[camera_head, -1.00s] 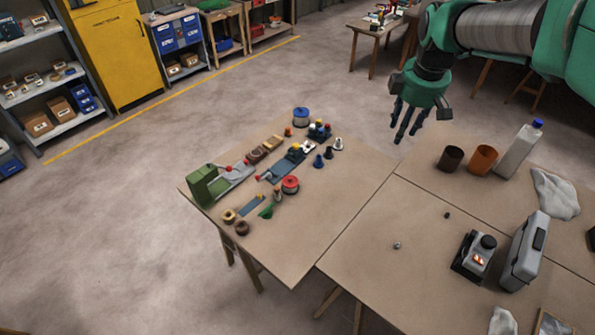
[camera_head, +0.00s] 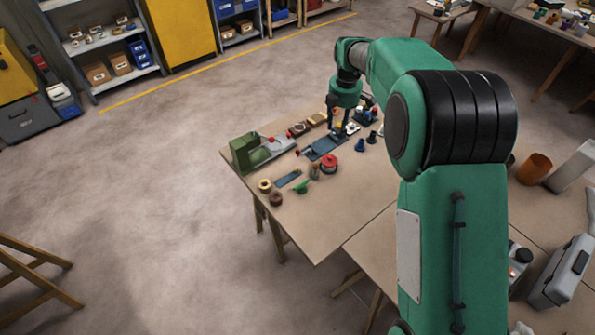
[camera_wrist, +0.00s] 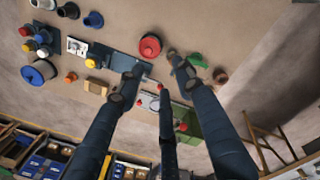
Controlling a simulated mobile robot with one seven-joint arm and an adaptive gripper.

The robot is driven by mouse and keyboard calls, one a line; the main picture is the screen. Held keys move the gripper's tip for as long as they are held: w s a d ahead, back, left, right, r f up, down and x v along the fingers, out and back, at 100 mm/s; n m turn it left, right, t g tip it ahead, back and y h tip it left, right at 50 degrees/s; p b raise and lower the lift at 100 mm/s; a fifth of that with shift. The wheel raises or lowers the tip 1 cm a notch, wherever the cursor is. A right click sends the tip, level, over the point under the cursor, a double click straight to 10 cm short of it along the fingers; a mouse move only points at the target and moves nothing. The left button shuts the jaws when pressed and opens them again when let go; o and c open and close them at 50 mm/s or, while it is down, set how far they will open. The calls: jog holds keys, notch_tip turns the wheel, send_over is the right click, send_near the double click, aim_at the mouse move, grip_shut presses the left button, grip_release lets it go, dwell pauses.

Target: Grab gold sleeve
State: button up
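The gold sleeve, as far as I can tell, is the small gold ring (camera_head: 265,185) near the table's left front edge in the head view. A darker brown ring (camera_head: 276,198) lies just beside it. My gripper (camera_head: 345,132) points down over the back part of the same table, above the blue plate, to the right of and behind the gold ring. In the wrist view my gripper (camera_wrist: 161,74) has its three fingers spread, with nothing held between them. The brown ring (camera_wrist: 220,75) shows there right of the fingers; I cannot make out the gold ring, perhaps hidden behind a finger.
A red spool (camera_head: 329,163), a green piece (camera_head: 302,187) and a green machine (camera_head: 245,152) stand near the ring. Blue cones (camera_head: 360,145) and a blue plate (camera_head: 323,146) are farther back. The table's front area is clear. My arm hides part of the right table.

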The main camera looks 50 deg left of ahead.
jog(key=s+a+f+n, duration=0.5)
jog(key=s+a+f, duration=0.4)
jog(key=a+f, duration=0.2)
notch_tip(320, 180, down, 2)
jog(key=shift+s+a+f+h, duration=0.1)
jog(key=shift+s+a+h, duration=0.1)
jog(key=shift+s+h, duration=0.15)
jog(key=shift+f, duration=0.15)
send_over(297, 169)
jog(key=shift+f, duration=4.15)
jog(key=shift+f, duration=0.1)
jog(key=shift+f+b, duration=0.35)
jog(key=shift+f, duration=2.15)
grip_shut()
